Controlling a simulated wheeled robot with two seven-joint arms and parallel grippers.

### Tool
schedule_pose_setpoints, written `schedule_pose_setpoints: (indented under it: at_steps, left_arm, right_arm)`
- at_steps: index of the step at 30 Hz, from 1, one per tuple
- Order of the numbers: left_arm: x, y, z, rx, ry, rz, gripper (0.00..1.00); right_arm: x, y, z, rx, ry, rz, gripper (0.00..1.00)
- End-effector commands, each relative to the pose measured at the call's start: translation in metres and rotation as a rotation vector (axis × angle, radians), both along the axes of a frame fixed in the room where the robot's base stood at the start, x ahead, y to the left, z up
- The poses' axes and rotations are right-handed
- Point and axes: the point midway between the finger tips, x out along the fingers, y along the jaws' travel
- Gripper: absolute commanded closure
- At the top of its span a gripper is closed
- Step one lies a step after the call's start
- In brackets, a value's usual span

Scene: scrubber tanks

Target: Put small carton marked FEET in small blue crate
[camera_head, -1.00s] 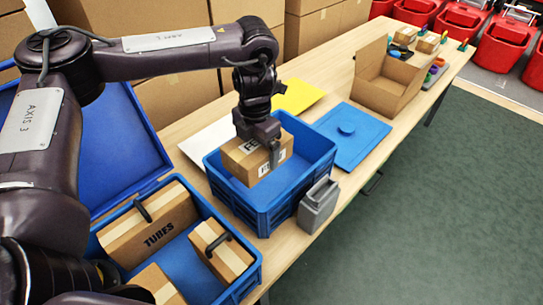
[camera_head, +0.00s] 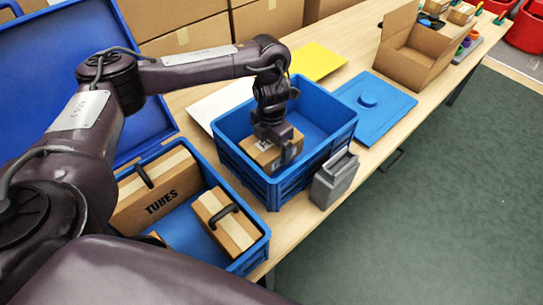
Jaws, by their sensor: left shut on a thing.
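The small carton marked FEET (camera_head: 264,154) is brown cardboard with a white label, its lettering partly hidden by my fingers. My left gripper (camera_head: 282,147) is shut on it. The carton is inside the left part of the small blue crate (camera_head: 325,160), below the rim level as it appears. I cannot tell whether it touches the crate floor. The rest of the crate looks empty. My right gripper is not in view.
A larger blue crate (camera_head: 245,262) at lower left holds a TUBES carton (camera_head: 155,195) and another handled carton (camera_head: 224,219). A grey bin (camera_head: 334,180) stands against the small crate's front. A blue lid (camera_head: 375,107) lies right of it; an open cardboard box (camera_head: 415,60) stands beyond.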

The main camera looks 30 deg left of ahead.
Motion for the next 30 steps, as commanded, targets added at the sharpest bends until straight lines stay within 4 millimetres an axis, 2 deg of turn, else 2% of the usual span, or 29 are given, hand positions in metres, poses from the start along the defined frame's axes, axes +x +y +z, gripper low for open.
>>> schedule_pose_setpoints:
  at_steps: [7,12,20,21,23,30]
  left_arm:
    - [-0.001,-0.001,-0.035,-0.002,0.002,0.000,0.38]
    - [0.000,0.000,-0.039,0.000,-0.001,0.000,0.38]
    - [0.000,0.000,-0.041,0.000,-0.001,0.000,0.38]
    - [0.000,0.000,-0.042,0.000,0.000,0.000,0.08]
    - [0.000,0.000,-0.041,0.000,0.000,0.000,0.00]
    - [0.000,0.000,-0.039,0.000,0.000,0.000,0.00]
  right_arm:
    - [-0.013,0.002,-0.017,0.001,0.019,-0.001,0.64]
    - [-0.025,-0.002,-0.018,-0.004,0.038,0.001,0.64]
    - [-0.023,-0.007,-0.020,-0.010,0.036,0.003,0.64]
    - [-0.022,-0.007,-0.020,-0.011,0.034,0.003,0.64]
    - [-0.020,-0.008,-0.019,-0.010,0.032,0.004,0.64]
    - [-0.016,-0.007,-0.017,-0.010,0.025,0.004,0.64]
